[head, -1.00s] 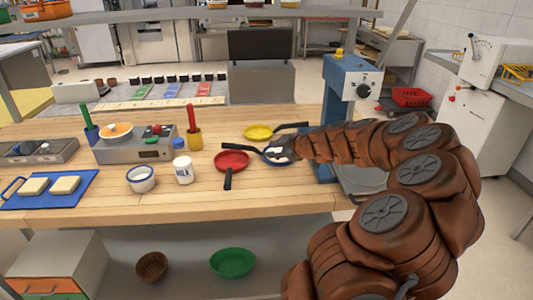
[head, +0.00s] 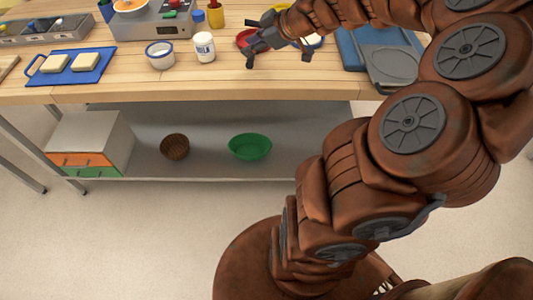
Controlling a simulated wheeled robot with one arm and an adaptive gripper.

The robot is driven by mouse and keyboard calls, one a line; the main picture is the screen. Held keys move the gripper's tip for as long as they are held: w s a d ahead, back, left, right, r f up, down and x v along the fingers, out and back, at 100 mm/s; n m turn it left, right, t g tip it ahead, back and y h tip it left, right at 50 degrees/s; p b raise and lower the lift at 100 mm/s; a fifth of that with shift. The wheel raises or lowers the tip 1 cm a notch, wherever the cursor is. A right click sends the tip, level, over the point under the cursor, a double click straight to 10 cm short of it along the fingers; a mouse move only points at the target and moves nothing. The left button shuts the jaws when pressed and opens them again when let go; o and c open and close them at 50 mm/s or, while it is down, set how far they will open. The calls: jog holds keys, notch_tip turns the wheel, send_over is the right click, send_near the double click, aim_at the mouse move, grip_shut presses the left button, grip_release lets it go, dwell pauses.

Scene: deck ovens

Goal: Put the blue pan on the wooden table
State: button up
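My gripper (head: 252,50) is over the wooden table (head: 130,86), at the table's front middle, in front of the red pan (head: 243,38). Its dark fingers are small and overlap the pans behind, so I cannot tell whether they are open or shut. To its right, partly behind my arm, a round thing with a white inside and a bluish rim (head: 313,41) shows; it looks like the blue pan. Most of it is hidden, so I cannot tell whether it rests on the table. A bit of yellow shows beside it.
A milk jar (head: 204,47) and a white bowl with a blue rim (head: 160,55) stand left of my gripper. A blue board (head: 97,74) holds two pale slabs. A blue-based machine (head: 362,50) stands right. The lower shelf holds a brown basket (head: 174,147) and green bowl (head: 249,147).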

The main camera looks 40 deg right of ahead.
jog(key=s+a+f+m+g, duration=0.1)
jog(key=s+a+g, duration=0.3)
jog(key=a, duration=0.5)
jog(key=s+a+f+g, duration=0.2)
jog(key=s+a, duration=0.4)
jog(key=a, duration=0.3)
jog(key=s+f+m+g+h, duration=0.1)
jog(key=s+m+g+h, duration=0.1)
jog(key=s, duration=0.8)
jog(key=s+f+m+g+h, duration=0.1)
jog(key=s+m, duration=0.4)
jog(key=s, duration=0.5)
jog(key=shift+a+f+g+h, duration=0.4)
jog(key=shift+f+g, duration=0.2)
jog(key=shift+g, duration=0.4)
jog(key=shift+s, duration=0.1)
notch_tip(320, 180, up, 7)
jog(key=p, duration=0.7)
